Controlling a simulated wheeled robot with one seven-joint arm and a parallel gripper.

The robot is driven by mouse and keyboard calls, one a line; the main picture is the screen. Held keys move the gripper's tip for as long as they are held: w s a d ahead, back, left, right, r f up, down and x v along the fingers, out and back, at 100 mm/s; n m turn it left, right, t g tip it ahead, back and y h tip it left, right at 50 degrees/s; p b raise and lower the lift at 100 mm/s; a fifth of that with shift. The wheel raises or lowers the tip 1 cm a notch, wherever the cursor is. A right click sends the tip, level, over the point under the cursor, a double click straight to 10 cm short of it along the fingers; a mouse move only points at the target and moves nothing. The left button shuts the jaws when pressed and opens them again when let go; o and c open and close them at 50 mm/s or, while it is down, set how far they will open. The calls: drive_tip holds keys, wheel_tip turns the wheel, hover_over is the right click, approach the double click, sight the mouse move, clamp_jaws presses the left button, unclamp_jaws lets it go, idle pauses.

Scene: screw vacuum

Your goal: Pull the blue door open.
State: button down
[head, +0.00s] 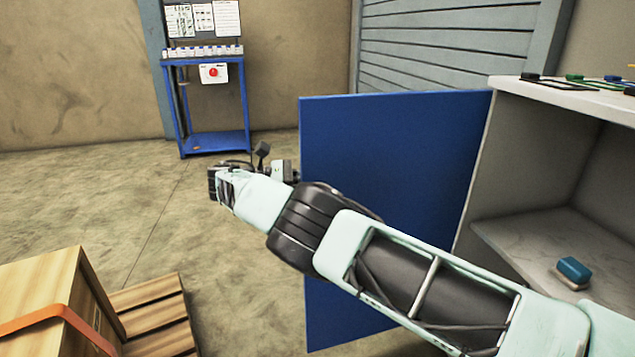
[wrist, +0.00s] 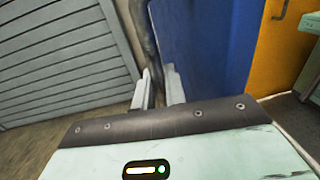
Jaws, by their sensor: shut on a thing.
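The blue door (head: 385,160) stands wide open, swung out from the cabinet's left side (head: 505,150). My gripper (head: 285,172) is at the door's free left edge, in the upper half of the door. In the wrist view the blue door (wrist: 205,50) fills the area to the right of my gripper's two pale fingers (wrist: 158,88). The fingers are close together and shut on the door at its edge. The exact part between them, handle or edge, is hidden.
The open cabinet has a shelf with a blue-and-white block (head: 573,270). Small items lie on its top (head: 580,82). A wooden crate (head: 45,300) and pallet (head: 150,315) stand at lower left. A blue stand (head: 205,105) is at the back wall. The floor (head: 90,215) between is clear.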

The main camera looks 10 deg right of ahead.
drive_tip(key=c, duration=1.8)
unclamp_jaws()
drive_tip(key=shift+r, duration=0.1)
